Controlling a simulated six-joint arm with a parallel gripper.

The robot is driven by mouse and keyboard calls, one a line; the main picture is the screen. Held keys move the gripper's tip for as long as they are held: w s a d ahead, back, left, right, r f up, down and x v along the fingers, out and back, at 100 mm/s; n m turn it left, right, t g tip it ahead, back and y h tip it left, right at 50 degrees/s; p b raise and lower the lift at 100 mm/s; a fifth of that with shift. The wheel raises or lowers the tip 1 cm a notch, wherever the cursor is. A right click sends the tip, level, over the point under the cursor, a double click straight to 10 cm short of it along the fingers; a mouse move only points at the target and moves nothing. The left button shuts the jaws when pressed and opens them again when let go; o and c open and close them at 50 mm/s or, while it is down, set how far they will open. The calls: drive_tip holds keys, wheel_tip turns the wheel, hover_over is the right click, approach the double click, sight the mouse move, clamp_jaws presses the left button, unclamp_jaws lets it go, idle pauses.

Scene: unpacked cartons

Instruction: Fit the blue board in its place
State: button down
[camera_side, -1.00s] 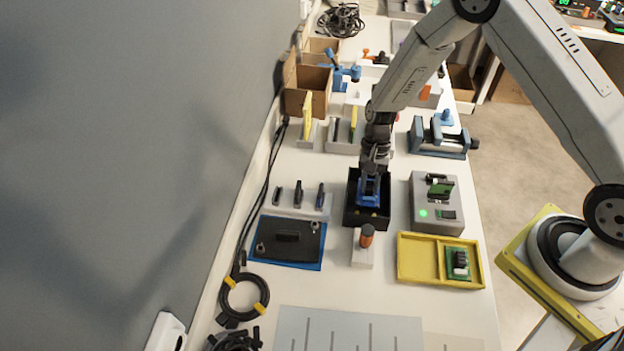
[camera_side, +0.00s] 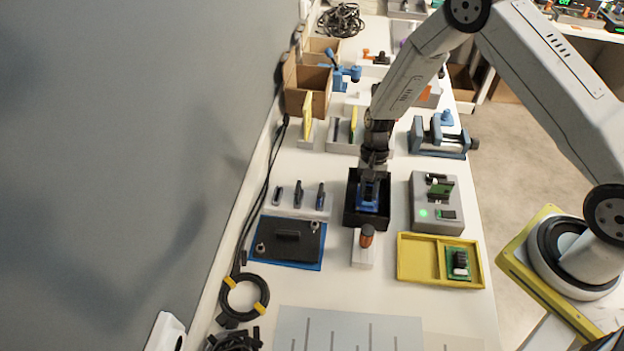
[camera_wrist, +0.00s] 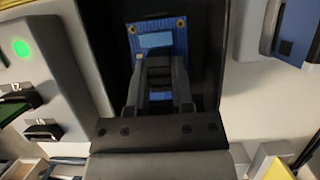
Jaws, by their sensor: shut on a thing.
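The blue board (camera_side: 368,196) is inside the open black box (camera_side: 350,214) in the middle of the bench. In the wrist view the board (camera_wrist: 158,27) lies in the black box (camera_wrist: 205,50), with a lighter blue patch and a brass-coloured spot at each of two corners. My gripper (camera_wrist: 158,80) is shut on the board, its fingers reaching down into the box; it also shows in the side view (camera_side: 371,178). The fingers hide the middle and near part of the board. I cannot tell whether the board rests fully on the box floor.
A grey unit (camera_side: 425,190) with a lit green lamp stands right of the box. A yellow tray (camera_side: 418,262) and a white block with an orange-topped peg (camera_side: 366,238) are in front. A black plate on a blue mat (camera_side: 312,264) lies left.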

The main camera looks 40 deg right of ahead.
drive_tip(key=shift+f, duration=0.55)
drive_tip(key=shift+c, duration=2)
unclamp_jaws()
drive_tip(key=shift+r, duration=0.15)
drive_tip(key=shift+v, duration=3.8)
